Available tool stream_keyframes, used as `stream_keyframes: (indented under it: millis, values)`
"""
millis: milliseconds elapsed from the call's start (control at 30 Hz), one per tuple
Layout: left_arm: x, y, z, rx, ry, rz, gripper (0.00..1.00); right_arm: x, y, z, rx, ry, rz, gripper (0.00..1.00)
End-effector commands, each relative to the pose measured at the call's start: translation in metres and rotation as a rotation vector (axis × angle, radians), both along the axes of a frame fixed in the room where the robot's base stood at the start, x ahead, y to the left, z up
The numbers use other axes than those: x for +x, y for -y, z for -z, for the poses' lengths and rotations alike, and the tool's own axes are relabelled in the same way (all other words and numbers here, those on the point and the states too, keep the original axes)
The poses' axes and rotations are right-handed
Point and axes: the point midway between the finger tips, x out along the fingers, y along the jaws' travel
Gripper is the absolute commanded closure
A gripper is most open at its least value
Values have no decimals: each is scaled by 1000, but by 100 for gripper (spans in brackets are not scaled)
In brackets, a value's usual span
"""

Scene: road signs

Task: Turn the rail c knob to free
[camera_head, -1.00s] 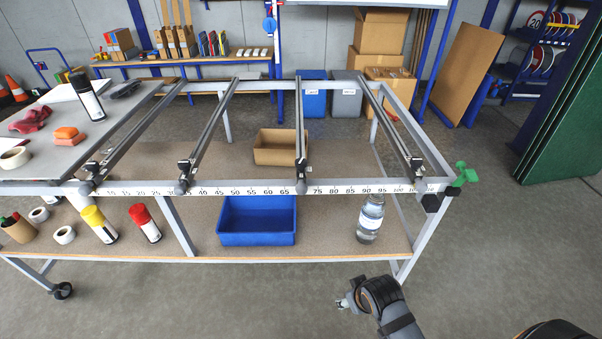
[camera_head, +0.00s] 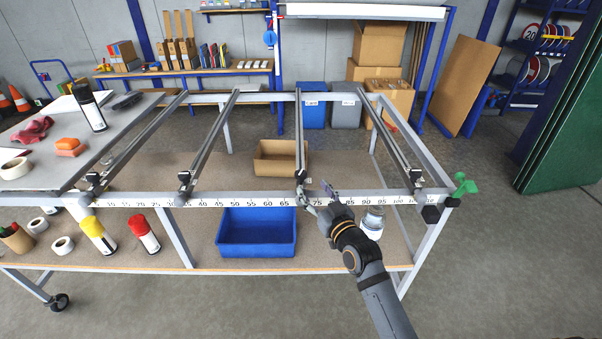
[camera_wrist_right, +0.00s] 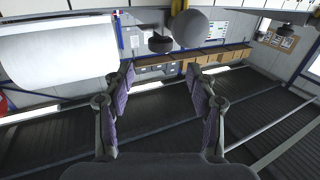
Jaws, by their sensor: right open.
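Four dark rails run front to back across the grey frame; I take the third from the left as rail c (camera_head: 301,130). Its dark clamp and knob (camera_head: 300,193) sit at the front beam, just left of the 75 mark. My right gripper (camera_head: 318,196) is open at the front beam, just right of that knob. One finger is close to it; I cannot tell whether they touch. In the right wrist view the open fingers (camera_wrist_right: 158,105) have nothing between them. A dark round knob-like part (camera_wrist_right: 160,43) and a grey ball (camera_wrist_right: 190,28) show beyond them. The knob's setting is too small to read.
The numbered scale (camera_head: 250,201) runs along the front beam. A cardboard box (camera_head: 280,165) lies behind. A green handle (camera_head: 464,186) is at the right corner.

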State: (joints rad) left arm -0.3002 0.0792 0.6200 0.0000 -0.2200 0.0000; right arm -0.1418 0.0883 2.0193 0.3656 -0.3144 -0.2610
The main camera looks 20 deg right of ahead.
Motion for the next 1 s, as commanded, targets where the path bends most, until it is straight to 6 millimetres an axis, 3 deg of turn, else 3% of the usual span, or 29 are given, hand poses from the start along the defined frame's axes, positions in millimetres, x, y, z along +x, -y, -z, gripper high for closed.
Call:
stream_keyframes:
  millis: [200, 400, 800, 1000]
  values:
    - [0, 0, -3, 0, 1, 0, 60, 48, -7, -2, 3, 2, 0, 43]
    - [1, 0, -4, 0, 1, 0, 60, 80, -10, -1, 1, 0, 0, 43]
    - [1, 0, -4, 1, 1, 0, 60, 90, -12, 0, 0, -1, -1, 43]
    - [1, 0, -4, 1, 1, 0, 60, 90, -12, 0, 0, -1, -1, 70]
